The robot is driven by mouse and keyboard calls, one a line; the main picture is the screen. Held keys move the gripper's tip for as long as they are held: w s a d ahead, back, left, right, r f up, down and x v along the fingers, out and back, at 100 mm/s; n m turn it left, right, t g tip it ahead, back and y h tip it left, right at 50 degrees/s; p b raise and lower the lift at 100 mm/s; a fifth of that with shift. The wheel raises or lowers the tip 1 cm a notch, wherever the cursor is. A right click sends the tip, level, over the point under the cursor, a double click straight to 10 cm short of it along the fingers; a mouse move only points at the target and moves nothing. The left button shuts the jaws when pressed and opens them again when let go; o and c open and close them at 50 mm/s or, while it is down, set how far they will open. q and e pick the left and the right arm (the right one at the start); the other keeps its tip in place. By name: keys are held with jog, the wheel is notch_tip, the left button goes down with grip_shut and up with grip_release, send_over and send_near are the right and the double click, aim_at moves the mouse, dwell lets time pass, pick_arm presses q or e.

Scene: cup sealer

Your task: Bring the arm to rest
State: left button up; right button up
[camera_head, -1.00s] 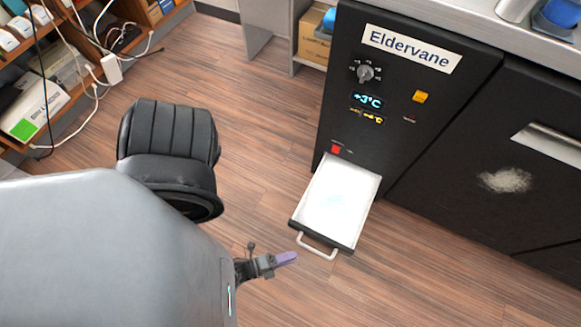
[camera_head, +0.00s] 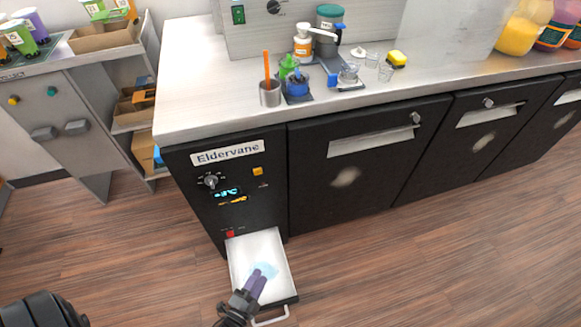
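My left gripper (camera_head: 258,284) comes up from the bottom edge, with a dark body and two purple fingers. Its fingers lie close together and appear in front of the open white drawer (camera_head: 252,247). A pale blue patch shows on the drawer floor beside the fingertips. I cannot tell the height of the fingers above the drawer, or whether a gap parts them. The drawer sticks out at the foot of the black Eldervane unit (camera_head: 190,200), its handle (camera_head: 272,319) toward me. My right gripper is not in view.
The steel counter (camera_head: 190,80) carries a metal cup with an orange stick (camera_head: 270,95), a blue-topped item (camera_head: 296,86), bottles (camera_head: 303,42) and a yellow sponge (camera_head: 397,58). Black cabinets (camera_head: 345,185) line its front. The wooden floor (camera_head: 400,270) at right is clear.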

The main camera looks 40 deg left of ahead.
pick_arm(q)
jog(key=w+d+r+n+g+h+p, duration=0.2)
jog(key=w+r+n+g+p, duration=0.15)
jog(key=r, duration=0.95)
jog(key=w+d+r+n+g+h+p, duration=0.15)
jog(key=w+r+p, duration=0.25)
jog(key=r, duration=0.9)
jog(key=s+r+n+g, duration=0.2)
jog(key=s+n+g, duration=0.2)
jog(key=s+g, duration=0.55)
notch_tip(320, 180, up, 38)
jog(key=s+t+p, duration=0.1)
jog(key=p, duration=3.6)
jog(key=shift+d+p, duration=0.3)
jog(key=shift+d, duration=0.15)
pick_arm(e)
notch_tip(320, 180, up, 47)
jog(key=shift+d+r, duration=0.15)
pick_arm(q)
jog(key=shift+s+a+t+h, duration=0.1)
jog(key=shift+s+t+h, duration=0.05)
jog(key=shift+t+h, duration=0.1)
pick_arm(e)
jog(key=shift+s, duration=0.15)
